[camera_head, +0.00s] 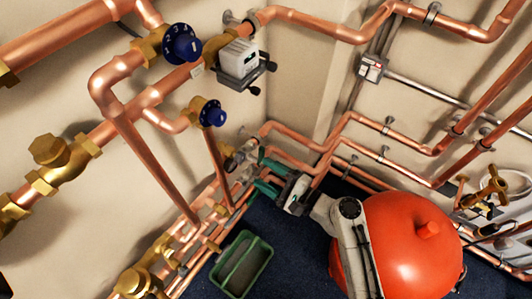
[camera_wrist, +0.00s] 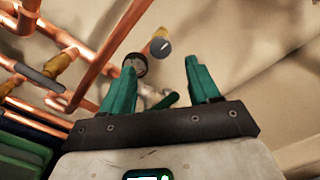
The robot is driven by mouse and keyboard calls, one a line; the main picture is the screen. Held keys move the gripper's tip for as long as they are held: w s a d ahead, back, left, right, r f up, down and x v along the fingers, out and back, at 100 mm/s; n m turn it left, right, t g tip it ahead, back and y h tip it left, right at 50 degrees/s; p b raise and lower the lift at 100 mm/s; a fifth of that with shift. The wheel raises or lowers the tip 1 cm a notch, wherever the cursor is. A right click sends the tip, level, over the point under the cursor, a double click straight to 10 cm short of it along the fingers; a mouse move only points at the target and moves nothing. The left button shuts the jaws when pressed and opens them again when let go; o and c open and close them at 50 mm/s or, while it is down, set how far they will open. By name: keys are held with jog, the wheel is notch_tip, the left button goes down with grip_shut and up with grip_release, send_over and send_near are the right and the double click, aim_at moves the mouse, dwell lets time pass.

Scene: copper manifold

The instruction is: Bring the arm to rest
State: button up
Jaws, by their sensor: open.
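My gripper (camera_head: 263,170) is in the middle of the head view, at the end of my white and grey arm. Its two green fingers point left toward the pipes along the wall. In the wrist view my gripper (camera_wrist: 160,67) has its fingers spread wide apart, with nothing held between them. The head view does not show clearly how near the fingers are to the pipes.
Copper pipes (camera_head: 150,175) with brass valves and blue dials (camera_head: 182,44) run along the left wall. A green open bin (camera_head: 241,265) sits on the dark blue floor. More pipes (camera_head: 400,150) line the right wall.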

jog(key=s+d+r+n+g+h+p, duration=0.2)
jog(key=s+d+n+g+h+p, duration=0.2)
jog(key=s+d+n+h, duration=0.3)
jog(key=s+d+r+n+g+h+p, duration=0.2)
jog(key=s+d+n+g+h+p, duration=0.2)
jog(key=s+d, duration=1.3)
jog(key=s+n+g+h, duration=0.2)
jog(key=s+n+h, duration=0.1)
jog(key=s, duration=0.1)
jog(key=shift+s+d+n, duration=0.15)
jog(key=shift+d+n, duration=0.15)
jog(key=shift+d, duration=0.1)
